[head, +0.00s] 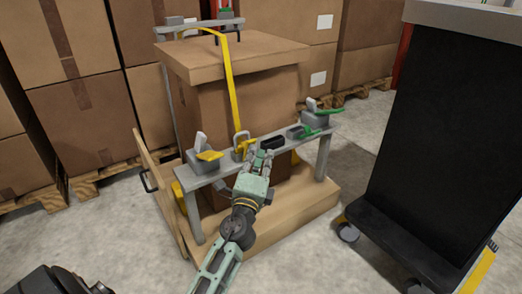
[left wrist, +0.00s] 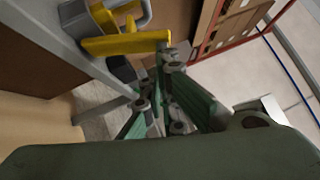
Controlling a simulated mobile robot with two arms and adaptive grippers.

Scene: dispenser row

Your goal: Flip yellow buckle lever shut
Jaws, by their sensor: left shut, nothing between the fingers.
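The yellow buckle lever (head: 243,149) is on the grey rail in front of the wrapped carton, at the lower end of the yellow strap (head: 232,85). A grey loop stands up beside it. In the left wrist view the lever (left wrist: 125,44) is a flat yellow bar sticking out sideways from the grey loop (left wrist: 142,14). My left gripper (head: 262,155) is shut and empty, just right of the buckle at the rail's front. In the left wrist view its fingers (left wrist: 168,95) are close to the lever's free end; contact is unclear. My right gripper is not in view.
The grey rail (head: 182,174) also carries a yellow-levered grey dispenser (head: 198,165) at left, a black block (head: 272,142), and green-levered parts (head: 318,119) at right. A dark cart (head: 443,120) stands at right. Stacked cartons are behind. Floor in front is clear.

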